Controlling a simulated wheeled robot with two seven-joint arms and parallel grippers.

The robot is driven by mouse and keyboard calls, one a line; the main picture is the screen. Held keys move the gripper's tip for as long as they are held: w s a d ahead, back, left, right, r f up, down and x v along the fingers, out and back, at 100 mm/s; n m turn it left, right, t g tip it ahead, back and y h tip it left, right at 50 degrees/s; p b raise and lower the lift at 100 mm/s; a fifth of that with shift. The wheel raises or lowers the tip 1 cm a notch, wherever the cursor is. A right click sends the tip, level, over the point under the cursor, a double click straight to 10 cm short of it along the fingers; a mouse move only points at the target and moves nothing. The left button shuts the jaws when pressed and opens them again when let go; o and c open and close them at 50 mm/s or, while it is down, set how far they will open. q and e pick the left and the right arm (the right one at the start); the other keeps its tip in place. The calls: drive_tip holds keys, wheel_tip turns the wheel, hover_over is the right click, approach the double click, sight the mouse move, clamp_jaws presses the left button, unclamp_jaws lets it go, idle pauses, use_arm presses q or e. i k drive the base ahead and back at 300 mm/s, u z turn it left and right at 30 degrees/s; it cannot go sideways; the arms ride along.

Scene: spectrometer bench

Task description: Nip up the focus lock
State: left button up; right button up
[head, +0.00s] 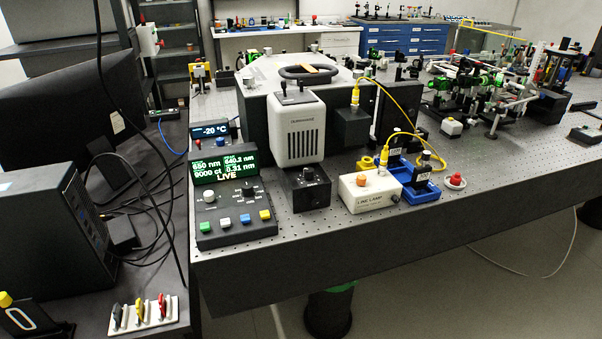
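A white vented camera housing (297,130) stands on the perforated optical bench, with small black knobs (284,88) on its top. A black box (308,190) with a round knob sits in front of it. I cannot tell which part, if any of these, is the focus lock; no label for it is readable. Neither of my grippers is in view, and no arm of mine shows near the bench.
A control box with a lit display (224,166) stands left of the camera. The lamp box (369,193), a blue tray (421,192) and yellow cables (408,112) are to the right. A tool rack (142,314) lies on the left desk. Bare bench (510,165) lies right.

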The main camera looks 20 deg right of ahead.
sight(315, 202)
drive_tip(key=z, duration=2.7)
drive_tip(key=k, duration=0.85)
drive_tip(key=u, duration=2.6)
